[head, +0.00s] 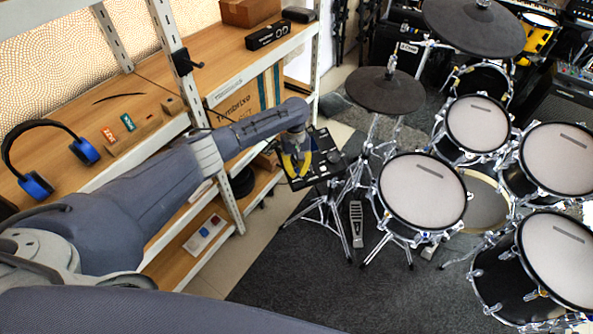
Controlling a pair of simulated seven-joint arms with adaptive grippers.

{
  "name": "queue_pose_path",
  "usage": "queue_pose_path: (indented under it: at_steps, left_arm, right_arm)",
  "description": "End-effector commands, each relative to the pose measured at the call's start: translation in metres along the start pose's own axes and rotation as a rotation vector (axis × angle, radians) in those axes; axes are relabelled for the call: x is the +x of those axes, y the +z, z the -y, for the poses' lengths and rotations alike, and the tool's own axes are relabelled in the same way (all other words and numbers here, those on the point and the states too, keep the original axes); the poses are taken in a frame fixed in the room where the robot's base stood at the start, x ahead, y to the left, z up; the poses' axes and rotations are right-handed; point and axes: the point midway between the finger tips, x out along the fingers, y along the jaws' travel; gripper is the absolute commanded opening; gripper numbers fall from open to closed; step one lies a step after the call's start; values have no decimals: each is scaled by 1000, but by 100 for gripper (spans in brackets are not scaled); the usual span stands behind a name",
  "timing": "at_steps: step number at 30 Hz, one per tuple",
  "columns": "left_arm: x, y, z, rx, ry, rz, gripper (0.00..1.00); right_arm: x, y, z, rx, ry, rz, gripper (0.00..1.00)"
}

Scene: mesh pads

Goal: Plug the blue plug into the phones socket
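A dark drum module (325,170) sits on a stand near the middle of the view, beside the shelf. My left arm reaches out to it, and my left gripper (297,158) is over the module's left part, covering some of it. A small yellow piece shows at the gripper; it is too small to identify. I cannot make out the blue plug or the phones socket. Whether the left gripper's fingers are open or shut is too small to tell. My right gripper is not in view.
A drum kit with a snare-like pad (422,190) and a dark cymbal pad (385,90) stands right of the module. A wooden shelf (150,85) on the left holds blue-and-black headphones (35,186) and a cardboard box (235,103). Dark carpet (310,270) lies below.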

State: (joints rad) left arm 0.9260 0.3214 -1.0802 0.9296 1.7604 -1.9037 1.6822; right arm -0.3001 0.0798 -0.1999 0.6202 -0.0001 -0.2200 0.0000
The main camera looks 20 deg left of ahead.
Motion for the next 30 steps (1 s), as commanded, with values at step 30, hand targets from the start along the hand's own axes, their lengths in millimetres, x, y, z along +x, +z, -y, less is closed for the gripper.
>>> queue_pose_path:
  at_steps: [30]
  left_arm:
    - [16, -8, 1, -1, -2, 2, 25]
  right_arm:
    - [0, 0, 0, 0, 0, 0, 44]
